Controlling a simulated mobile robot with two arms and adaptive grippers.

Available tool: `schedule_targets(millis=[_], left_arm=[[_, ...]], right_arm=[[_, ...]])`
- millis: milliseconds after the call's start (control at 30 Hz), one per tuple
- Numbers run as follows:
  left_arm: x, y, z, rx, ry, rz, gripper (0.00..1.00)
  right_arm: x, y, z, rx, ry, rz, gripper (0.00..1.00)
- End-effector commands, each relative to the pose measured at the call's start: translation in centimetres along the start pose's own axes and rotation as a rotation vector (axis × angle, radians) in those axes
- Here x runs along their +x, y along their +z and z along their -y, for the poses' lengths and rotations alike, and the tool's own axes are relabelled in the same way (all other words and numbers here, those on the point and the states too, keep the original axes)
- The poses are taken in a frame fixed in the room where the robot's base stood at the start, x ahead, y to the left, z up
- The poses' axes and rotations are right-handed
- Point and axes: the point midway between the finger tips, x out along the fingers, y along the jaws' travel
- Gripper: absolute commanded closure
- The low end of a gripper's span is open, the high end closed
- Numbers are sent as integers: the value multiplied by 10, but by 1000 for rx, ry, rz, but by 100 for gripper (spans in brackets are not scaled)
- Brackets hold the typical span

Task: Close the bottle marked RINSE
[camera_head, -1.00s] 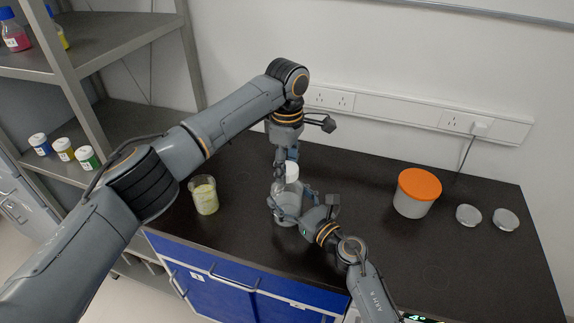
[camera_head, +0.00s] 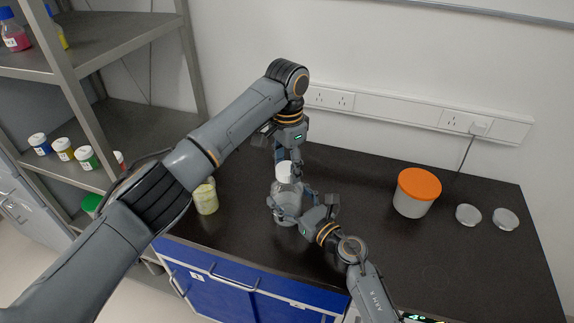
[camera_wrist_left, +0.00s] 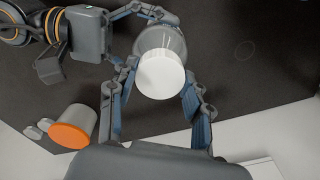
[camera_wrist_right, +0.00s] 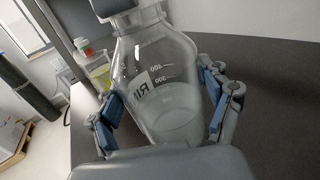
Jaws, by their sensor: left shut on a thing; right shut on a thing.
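The bottle (camera_head: 289,190) is clear glass and stands upright on the dark bench. The right wrist view shows it close up (camera_wrist_right: 158,70), with graduations and a partly visible label starting "RI". Its white cap (camera_head: 283,170) is at the top of the bottle; it also shows from above in the left wrist view (camera_wrist_left: 160,75). My left gripper (camera_head: 290,166) reaches down from above and is shut on the cap, one finger on each side. My right gripper (camera_head: 287,207) is shut around the bottle's body from the front right. The cap's threads are hidden.
A beaker with yellowish content (camera_head: 206,197) stands left of the bottle, partly behind my left arm. A tub with an orange lid (camera_head: 417,191) and two round metallic dishes (camera_head: 468,215) stand at the right. Shelves (camera_head: 110,120) with jars are at the left.

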Motion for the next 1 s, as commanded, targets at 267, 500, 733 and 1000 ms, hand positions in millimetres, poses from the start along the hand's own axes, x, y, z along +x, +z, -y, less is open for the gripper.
schedule_targets(millis=[267, 500, 733, 1000], left_arm=[[1, 0, 1, 600, -2, 1, 89], [1, 1, 1, 1116, -1, 1, 89], [1, 1, 1, 1327, -1, 1, 89], [1, 1, 0, 1325, -1, 1, 24]], right_arm=[[0, 1, 1, 0, -1, 2, 100], [0, 1, 1, 0, -1, 2, 100], [0, 1, 1, 0, -1, 2, 100], [0, 1, 1, 0, -1, 2, 100]])
